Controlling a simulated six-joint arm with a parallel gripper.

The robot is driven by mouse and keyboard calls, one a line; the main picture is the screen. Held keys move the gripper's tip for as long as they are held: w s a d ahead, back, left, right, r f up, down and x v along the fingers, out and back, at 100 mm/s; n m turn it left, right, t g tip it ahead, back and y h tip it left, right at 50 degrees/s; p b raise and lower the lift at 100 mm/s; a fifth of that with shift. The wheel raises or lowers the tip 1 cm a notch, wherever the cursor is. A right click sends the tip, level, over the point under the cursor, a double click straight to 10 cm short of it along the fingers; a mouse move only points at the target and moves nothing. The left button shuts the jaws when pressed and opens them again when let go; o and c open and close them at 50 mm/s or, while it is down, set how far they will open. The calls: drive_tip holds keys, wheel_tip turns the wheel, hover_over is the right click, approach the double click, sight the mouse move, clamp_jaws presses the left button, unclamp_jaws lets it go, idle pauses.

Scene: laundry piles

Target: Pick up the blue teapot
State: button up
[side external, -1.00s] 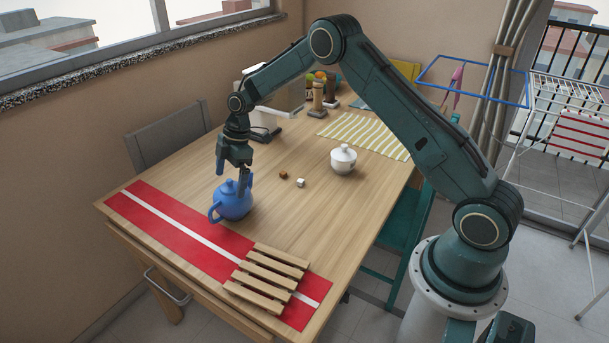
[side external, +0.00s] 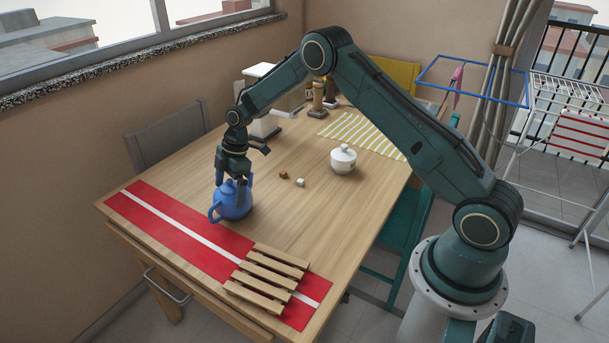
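The blue teapot (side external: 234,208) stands upright on the table, just beyond the red runner's edge. Its handle is toward the lower left and its spout toward the upper right. My gripper (side external: 230,185) points down at the top of the teapot, with its fingers apart around the lid area. The lid is partly hidden behind the fingers. I cannot tell whether the fingers press on the teapot.
A red runner with a white stripe (side external: 150,213) lies along the near edge, with a wooden slatted trivet (side external: 268,277) on it. A striped cloth (side external: 368,136) lies farther back.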

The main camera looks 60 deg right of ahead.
drive_tip(key=c, duration=0.8)
drive_tip(key=shift+r, duration=0.15)
wheel_tip(320, 180, up, 20)
drive_tip(key=shift+f, duration=0.1)
idle(0.6)
